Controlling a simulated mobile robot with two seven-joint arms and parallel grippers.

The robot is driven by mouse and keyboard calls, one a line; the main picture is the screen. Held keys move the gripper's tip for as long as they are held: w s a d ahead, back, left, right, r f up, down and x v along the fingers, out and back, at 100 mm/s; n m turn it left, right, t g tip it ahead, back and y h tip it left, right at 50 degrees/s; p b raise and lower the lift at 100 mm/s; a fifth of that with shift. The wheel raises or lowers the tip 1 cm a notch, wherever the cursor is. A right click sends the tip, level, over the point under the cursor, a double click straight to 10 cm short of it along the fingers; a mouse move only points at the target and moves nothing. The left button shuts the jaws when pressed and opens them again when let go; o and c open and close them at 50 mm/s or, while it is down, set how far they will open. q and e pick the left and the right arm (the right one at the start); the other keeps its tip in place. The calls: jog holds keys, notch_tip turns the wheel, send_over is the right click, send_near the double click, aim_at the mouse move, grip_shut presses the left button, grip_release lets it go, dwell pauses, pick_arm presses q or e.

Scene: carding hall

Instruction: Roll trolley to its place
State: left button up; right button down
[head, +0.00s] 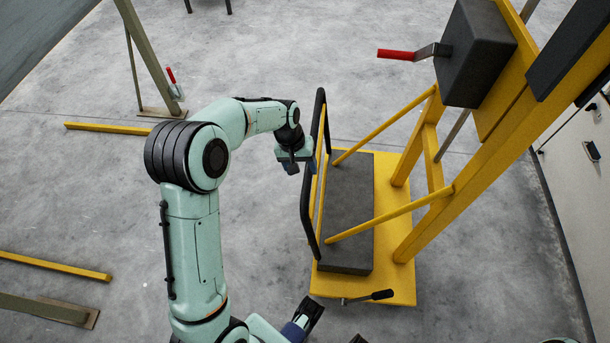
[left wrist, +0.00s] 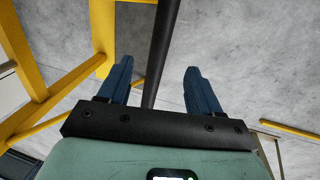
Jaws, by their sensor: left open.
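The trolley is a yellow frame on a yellow base (head: 395,285) with a dark grey block on it. A black handle loop (head: 306,195) stands at its left side. My left gripper (head: 302,166) is open at this loop, above the floor. In the left wrist view, the black handle bar (left wrist: 163,50) runs between the two spread blue fingers of my left gripper (left wrist: 157,68); I cannot tell whether they touch it. A dark end of what looks like my right gripper (head: 307,313) shows at the bottom; its jaws cannot be made out.
A black-tipped lever (head: 370,296) juts out at the base's near edge. Yellow strips (head: 110,128) (head: 55,265) lie on the floor at left, with a post (head: 143,60) and a red-handled clamp (head: 172,82) behind. A white cabinet (head: 575,175) stands at right. Open concrete lies between.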

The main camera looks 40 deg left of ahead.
pick_arm(q)
jog(key=r, duration=0.2)
jog(key=shift+s+a+r, duration=0.15)
jog(key=shift+a+r, duration=0.1)
jog(key=shift+r, duration=0.15)
pick_arm(e)
jog(key=shift+r, duration=0.15)
